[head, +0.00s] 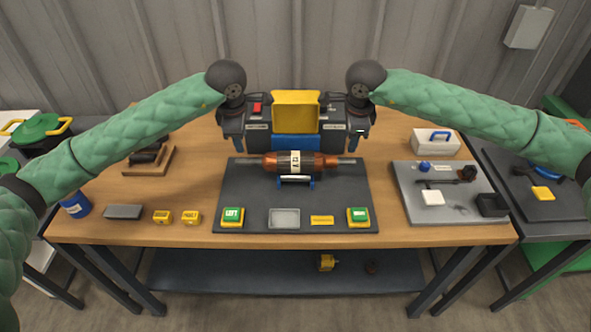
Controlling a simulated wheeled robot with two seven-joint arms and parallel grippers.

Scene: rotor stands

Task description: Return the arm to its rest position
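My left gripper (240,132) hangs from a dark wrist, left of the yellow box at the back of the table. My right gripper (354,132) hangs on the box's right side. Both are above and behind the rotor, apart from it as seen here. Dark parts around them blend together, so their fingers and what lies between them are unclear. The rotor (270,163), with copper windings and a white label, lies level across a small blue stand (310,184) on the dark grey mat (245,190).
A yellow box (296,112) above a blue part stands between my wrists. The mat holds green buttons (232,215) (358,215) and a grey tray (284,228). A grey board (450,212) with parts lies right.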

